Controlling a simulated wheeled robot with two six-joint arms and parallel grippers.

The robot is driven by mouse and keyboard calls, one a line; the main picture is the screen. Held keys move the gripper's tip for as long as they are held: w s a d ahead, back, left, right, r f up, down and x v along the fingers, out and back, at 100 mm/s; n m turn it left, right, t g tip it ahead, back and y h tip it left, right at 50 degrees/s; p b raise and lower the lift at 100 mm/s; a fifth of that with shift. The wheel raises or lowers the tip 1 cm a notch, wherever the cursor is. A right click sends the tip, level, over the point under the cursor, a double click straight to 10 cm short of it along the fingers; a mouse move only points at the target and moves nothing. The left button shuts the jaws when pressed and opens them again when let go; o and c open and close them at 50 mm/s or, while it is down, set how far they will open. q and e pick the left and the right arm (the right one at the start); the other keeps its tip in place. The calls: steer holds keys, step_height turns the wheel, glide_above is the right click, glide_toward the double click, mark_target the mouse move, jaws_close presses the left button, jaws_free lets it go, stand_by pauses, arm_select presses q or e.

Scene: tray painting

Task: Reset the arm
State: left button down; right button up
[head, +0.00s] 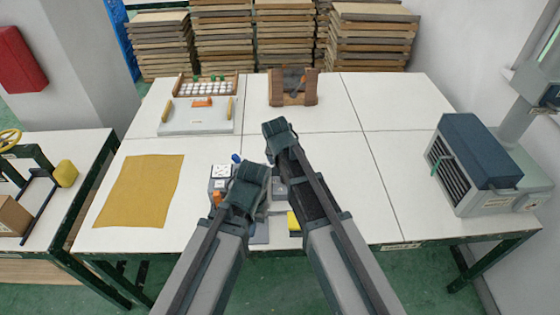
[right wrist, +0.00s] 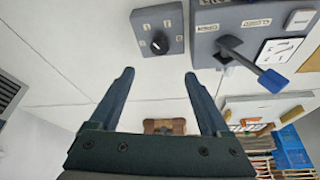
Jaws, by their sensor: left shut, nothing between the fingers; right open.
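In the head view my left arm comes up from the lower left, and its gripper (head: 250,170) is shut and empty over the front middle of the white table (head: 350,165). My right arm lies beside it, and its gripper (head: 277,127) reaches farther back. In the right wrist view the right gripper (right wrist: 158,74) has its two fingers wide apart with nothing between them. Beyond the fingertips stand a small grey box with a black knob (right wrist: 159,43) and a larger grey control panel with a blue-tipped lever (right wrist: 250,62). My arms partly hide these boxes in the head view.
A mustard cloth (head: 140,190) lies at the table's left. A pale board with an orange block (head: 202,102), a compartment tray (head: 177,87) and a wooden holder (head: 293,99) stand at the back. A grey-blue machine (head: 480,155) stands at the right. The right middle of the table is clear.

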stand_by(0.4)
steer(key=s+d+f+n+g+y, duration=0.1)
steer(key=s+d+n+g, duration=0.1)
steer(key=s+d, duration=0.6)
steer(key=s+d+f+n+g, duration=0.1)
steer(key=s+d, duration=0.4)
steer(key=s, duration=0.6)
steer(key=s+a+n+g+h, duration=0.1)
steer(key=s+a+n, duration=0.2)
steer(key=a, duration=0.8)
steer(key=shift+s+r+n, duration=0.2)
steer(key=shift+s+n, duration=0.2)
steer(key=shift+s, duration=0.5)
